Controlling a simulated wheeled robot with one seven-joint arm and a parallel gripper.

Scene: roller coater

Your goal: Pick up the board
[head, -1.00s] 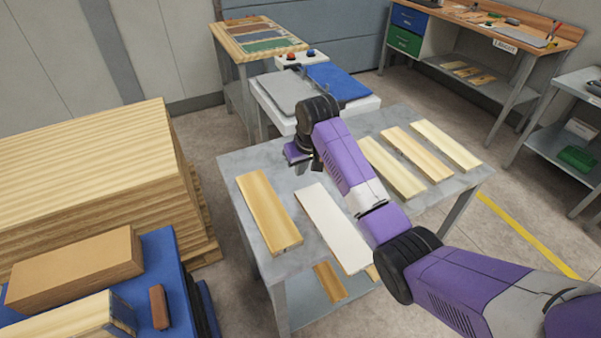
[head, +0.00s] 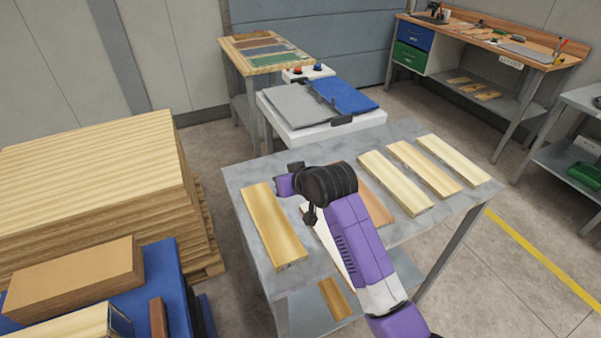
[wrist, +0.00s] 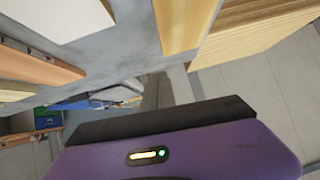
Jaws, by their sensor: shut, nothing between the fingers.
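Several boards lie side by side on a grey metal table (head: 244,178). A golden board (head: 273,225) is at the left. A white board (head: 335,250) and a reddish-brown board (head: 376,206) are partly hidden by my arm. Pale boards (head: 395,182) lie to the right. My gripper (head: 285,186) is above the table near the far ends of the golden and white boards, apart from them. It is shut and empty; its fingertips are hard to make out. The wrist view shows my gripper (wrist: 160,120), the white board (wrist: 60,15) and the golden board (wrist: 183,22).
A white machine with grey and blue pads (head: 348,87) stands behind the table. A large stack of boards (head: 90,175) is at the left, with a blue surface (head: 160,262) in front of it. A workbench (head: 495,40) stands at the back right.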

